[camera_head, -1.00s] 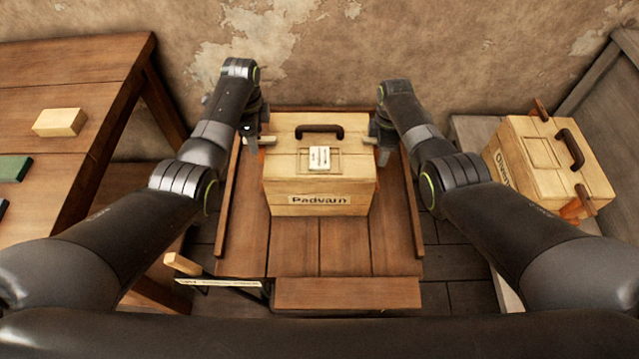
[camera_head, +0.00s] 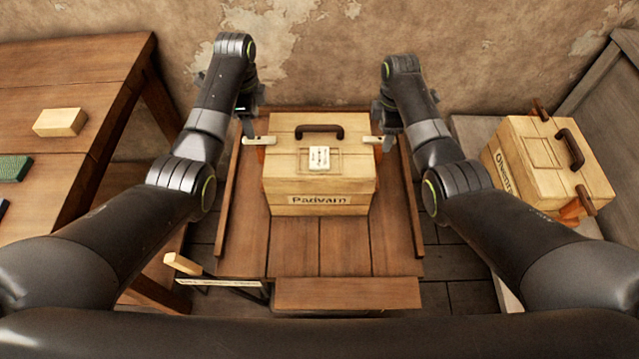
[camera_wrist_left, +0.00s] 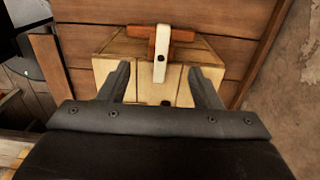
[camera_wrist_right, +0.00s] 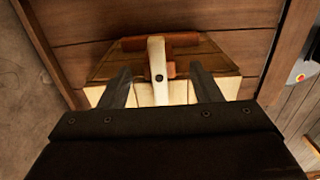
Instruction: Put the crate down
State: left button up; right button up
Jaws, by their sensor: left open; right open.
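The wooden crate (camera_head: 318,180) labelled "Padvarn" rests upright on a plank table (camera_head: 345,245), between two low side rails. It has a dark top handle and a pale side handle at each end. My left gripper (camera_head: 250,112) is open and apart from the crate, above and behind its left side handle (camera_head: 260,141). My right gripper (camera_head: 384,112) is open above the right side handle (camera_head: 372,140). In the left wrist view the pale handle (camera_wrist_left: 160,55) stands beyond the open fingers. The right wrist view shows the same with its handle (camera_wrist_right: 157,65).
A second similar crate (camera_head: 540,165) stands on a grey bench at right. A brown table (camera_head: 90,80) at left holds a pale block (camera_head: 60,122) and a green block (camera_head: 14,168). A pale-ended bar (camera_head: 183,264) sticks out near the table's front left.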

notch_tip(320, 180, up, 6)
jog(key=shift+f, duration=0.15)
pick_arm(q)
jog(key=shift+f, duration=0.1)
dwell(0.5)
